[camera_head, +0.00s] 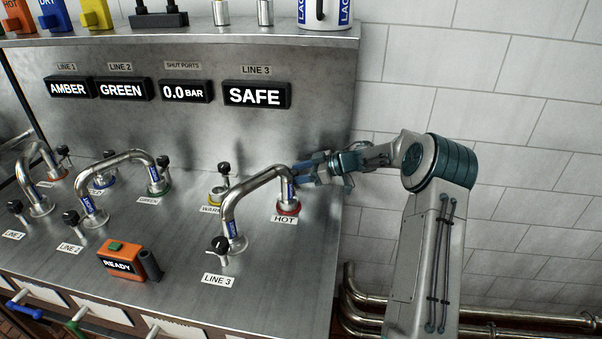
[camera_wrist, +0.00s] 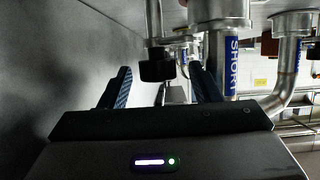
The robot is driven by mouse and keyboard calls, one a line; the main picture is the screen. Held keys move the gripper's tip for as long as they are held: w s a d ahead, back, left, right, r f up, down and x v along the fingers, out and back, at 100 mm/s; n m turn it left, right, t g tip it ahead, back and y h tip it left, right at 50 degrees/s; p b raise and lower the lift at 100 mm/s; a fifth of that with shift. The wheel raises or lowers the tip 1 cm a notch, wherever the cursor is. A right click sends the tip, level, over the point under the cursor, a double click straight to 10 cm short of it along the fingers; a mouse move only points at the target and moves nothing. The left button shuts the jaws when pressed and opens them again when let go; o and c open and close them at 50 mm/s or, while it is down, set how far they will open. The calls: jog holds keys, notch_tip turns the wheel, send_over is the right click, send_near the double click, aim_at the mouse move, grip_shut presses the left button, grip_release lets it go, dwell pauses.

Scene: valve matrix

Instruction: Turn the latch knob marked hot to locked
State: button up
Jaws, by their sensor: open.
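The HOT label (camera_head: 284,219) sits in front of a port with a red ring (camera_head: 288,209), where a bent steel pipe (camera_head: 258,181) from LINE 3 ends. The knob behind this port is hidden in the head view by the pipe and my gripper (camera_head: 314,172). The wrist view, which looks upside down, shows a black knob (camera_wrist: 157,72) on a thin stem between the fingers of my gripper (camera_wrist: 162,90). The gripper is open, with a finger on each side of the knob. I cannot tell whether either finger touches it. No knob marking is readable there.
A SHORT-labelled pipe (camera_wrist: 223,62) stands close beside one finger in the wrist view. In the head view, the WARM knob (camera_head: 224,169) and LINE 3 knob (camera_head: 220,245) are nearby. The LINE 3 display (camera_head: 256,95) reads SAFE. An orange READY box (camera_head: 124,262) lies left.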

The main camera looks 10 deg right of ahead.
jog(key=c, duration=1)
jog(key=shift+d+f, duration=0.1)
jog(key=shift+d, duration=0.25)
jog(key=shift+s+a+m, duration=0.1)
jog(key=shift+a+m, duration=0.2)
jog(key=shift+a, duration=0.05)
jog(key=m+t+h, duration=0.1)
jog(key=m+t, duration=0.1)
jog(key=t, duration=0.1)
jog(key=shift+s+a+h, duration=0.2)
jog(key=shift+s+h, duration=0.05)
jog(key=shift+h, duration=0.15)
jog(key=m+t+h, duration=0.1)
jog(key=m+h+b, duration=0.1)
jog(key=m+t+b, duration=0.1)
jog(key=shift+s+a+f+m+t+h, duration=0.15)
jog(key=shift+a+m+t+h, duration=0.15)
jog(key=shift+h, duration=0.1)
jog(key=shift+m+t+h+b, duration=0.3)
jog(key=shift+m+h+b, duration=0.2)
jog(key=shift+b, duration=0.3)
jog(key=shift+r, duration=0.2)
